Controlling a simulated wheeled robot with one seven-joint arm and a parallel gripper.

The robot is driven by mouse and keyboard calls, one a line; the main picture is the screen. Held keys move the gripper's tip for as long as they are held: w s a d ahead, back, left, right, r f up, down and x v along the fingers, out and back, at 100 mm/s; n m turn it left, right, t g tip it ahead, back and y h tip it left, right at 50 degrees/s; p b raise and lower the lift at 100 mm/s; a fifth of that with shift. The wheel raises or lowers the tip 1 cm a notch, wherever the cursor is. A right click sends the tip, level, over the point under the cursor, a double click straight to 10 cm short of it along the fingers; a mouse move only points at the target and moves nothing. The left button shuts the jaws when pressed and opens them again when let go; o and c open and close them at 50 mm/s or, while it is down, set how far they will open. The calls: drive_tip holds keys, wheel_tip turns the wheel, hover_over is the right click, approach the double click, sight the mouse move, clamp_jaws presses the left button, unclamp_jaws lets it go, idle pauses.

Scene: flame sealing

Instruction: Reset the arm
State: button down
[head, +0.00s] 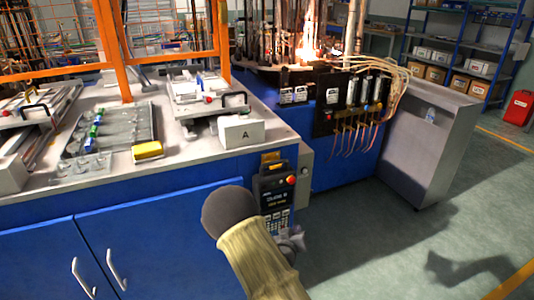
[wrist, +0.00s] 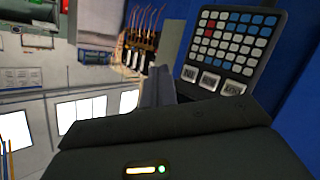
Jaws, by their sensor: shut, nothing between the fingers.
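My arm reaches up from the bottom of the head view, in front of the blue cabinet. My gripper (head: 292,240) shows only in part there, grey, beside the arm and low in front of the control panel (head: 274,198). In the wrist view the grey fingers (wrist: 157,88) are together with nothing between them. The panel's keypad (wrist: 232,45) is close by at the upper right of the wrist view. I cannot tell whether the fingers touch the panel. The dark wrist housing covers the lower part of the wrist view.
A blue cabinet (head: 165,235) with a worktop carries trays, a yellow block (head: 147,151) and a white box marked A (head: 240,131). A flame burner machine with hoses (head: 365,105) stands behind. A grey cabinet (head: 425,150) is at right. The floor (head: 390,250) at lower right is clear.

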drive_tip(key=s+r+g+y, duration=0.3)
drive_tip(key=s+r+g, duration=0.25)
drive_tip(key=s, duration=0.75)
drive_tip(key=s+r+g+y, duration=0.3)
drive_tip(key=s+r+g, duration=0.3)
drive_tip(key=s, duration=0.8)
wheel_tip(320, 180, up, 24)
drive_tip(key=p, duration=2.2)
drive_tip(key=shift+s+d+t+p, duration=0.15)
drive_tip(key=shift+d+t+p, duration=0.05)
drive_tip(key=shift+t+p, duration=0.25)
drive_tip(key=shift+f, duration=0.15)
